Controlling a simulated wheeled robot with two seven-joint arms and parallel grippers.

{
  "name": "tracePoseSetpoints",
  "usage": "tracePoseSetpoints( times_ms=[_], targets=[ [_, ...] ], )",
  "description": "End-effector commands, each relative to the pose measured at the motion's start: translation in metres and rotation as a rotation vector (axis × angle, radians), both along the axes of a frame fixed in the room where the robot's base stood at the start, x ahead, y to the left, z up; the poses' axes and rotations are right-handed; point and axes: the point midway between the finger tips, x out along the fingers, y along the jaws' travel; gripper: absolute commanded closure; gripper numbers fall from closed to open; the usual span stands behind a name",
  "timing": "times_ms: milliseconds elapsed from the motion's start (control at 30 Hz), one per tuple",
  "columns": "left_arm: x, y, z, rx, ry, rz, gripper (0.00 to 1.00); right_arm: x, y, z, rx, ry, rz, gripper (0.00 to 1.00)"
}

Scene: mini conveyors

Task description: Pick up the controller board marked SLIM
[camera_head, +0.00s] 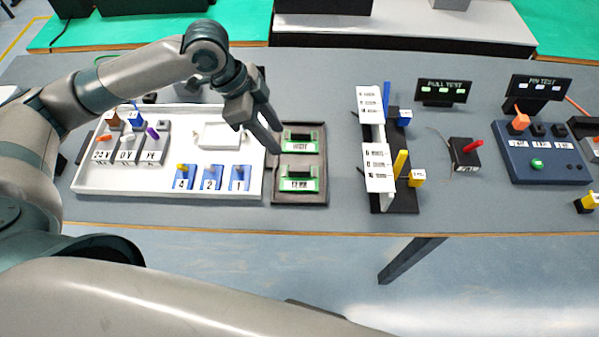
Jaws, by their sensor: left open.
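The nearer board (297,184) has a small white label that seems to read SLIM. The farther board (301,146) has a label too blurred to read surely. My left gripper (276,141) is open and empty. Its fingertips point down at the left edge of the farther board, up and left of the nearer one. I cannot tell their exact height. My right gripper is not in view.
Left of the brown tray, a white tray (120,188) holds labelled grey and blue blocks. To the right stand a black rack with white label cards (378,165), a small black box with a red lever (464,153) and a blue test box (545,165). The table's front edge is close.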

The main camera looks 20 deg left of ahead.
Motion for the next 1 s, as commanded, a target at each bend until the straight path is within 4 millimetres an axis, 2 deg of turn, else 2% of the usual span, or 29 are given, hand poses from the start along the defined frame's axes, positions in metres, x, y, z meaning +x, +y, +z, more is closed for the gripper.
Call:
tracePoseSetpoints(
  times_ms=[300, 433, 600, 1000],
  targets=[
    [0.005, -0.021, -0.052, 0.001, 0.004, -0.001, 0.59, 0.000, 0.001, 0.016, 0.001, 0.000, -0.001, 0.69],
    [0.007, -0.027, -0.067, -0.001, 0.002, 0.000, 0.59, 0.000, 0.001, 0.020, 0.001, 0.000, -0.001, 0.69],
    [0.008, -0.029, -0.076, 0.001, 0.001, 0.001, 0.59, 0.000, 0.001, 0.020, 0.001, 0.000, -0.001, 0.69],
    [0.008, -0.030, -0.078, 0.001, 0.002, 0.001, 0.59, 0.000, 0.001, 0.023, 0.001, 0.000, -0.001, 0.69]
  ],
)
